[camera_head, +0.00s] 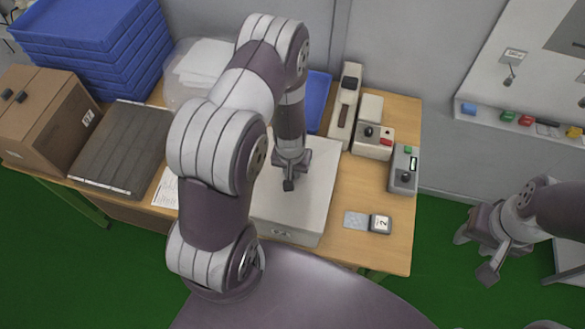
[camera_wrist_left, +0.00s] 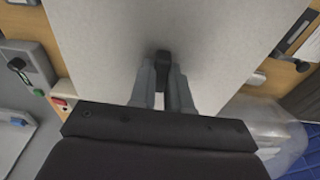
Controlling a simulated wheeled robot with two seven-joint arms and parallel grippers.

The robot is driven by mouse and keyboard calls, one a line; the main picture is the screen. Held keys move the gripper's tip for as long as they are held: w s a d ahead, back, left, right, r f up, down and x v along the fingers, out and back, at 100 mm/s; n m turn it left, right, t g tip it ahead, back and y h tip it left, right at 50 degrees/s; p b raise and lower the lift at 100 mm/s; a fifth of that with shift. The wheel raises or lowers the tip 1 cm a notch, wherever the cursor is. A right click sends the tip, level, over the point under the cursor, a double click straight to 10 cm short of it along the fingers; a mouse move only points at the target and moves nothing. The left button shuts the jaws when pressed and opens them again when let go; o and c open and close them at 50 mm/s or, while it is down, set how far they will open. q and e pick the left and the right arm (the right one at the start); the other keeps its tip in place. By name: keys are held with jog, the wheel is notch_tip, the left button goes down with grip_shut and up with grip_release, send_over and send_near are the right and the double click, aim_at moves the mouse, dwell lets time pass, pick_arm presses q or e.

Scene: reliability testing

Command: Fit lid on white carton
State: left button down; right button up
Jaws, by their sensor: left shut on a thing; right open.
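A pale lid (camera_head: 316,185) lies flat over the white carton (camera_head: 290,237) on the table, its near edge lining up with the carton's front face. I cannot tell if it is fully seated. My left gripper (camera_head: 289,184) points down at the middle of the lid. In the left wrist view my left gripper (camera_wrist_left: 163,85) is shut on a dark knob (camera_wrist_left: 163,60) standing on the lid, whose pale top (camera_wrist_left: 160,25) fills the middle. My arm hides the left part of the lid and carton. My right gripper (camera_head: 487,273) is open and empty, off the table at right.
Grey devices (camera_head: 403,170) and a control box (camera_head: 373,142) stand right of the carton. A small tag device (camera_head: 380,224) lies near the front right. At left are a dark grey case (camera_head: 120,145), a cardboard box (camera_head: 45,118) and stacked blue crates (camera_head: 95,35).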

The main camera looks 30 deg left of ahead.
pick_arm(q)
jog(key=shift+f, duration=0.25)
jog(key=shift+f+b, duration=0.35)
jog(key=shift+b, duration=0.2)
jog(key=c, duration=0.5)
grip_release()
notch_tip(320, 180, up, 7)
jog(key=p, duration=0.7)
jog(key=shift+r, duration=0.1)
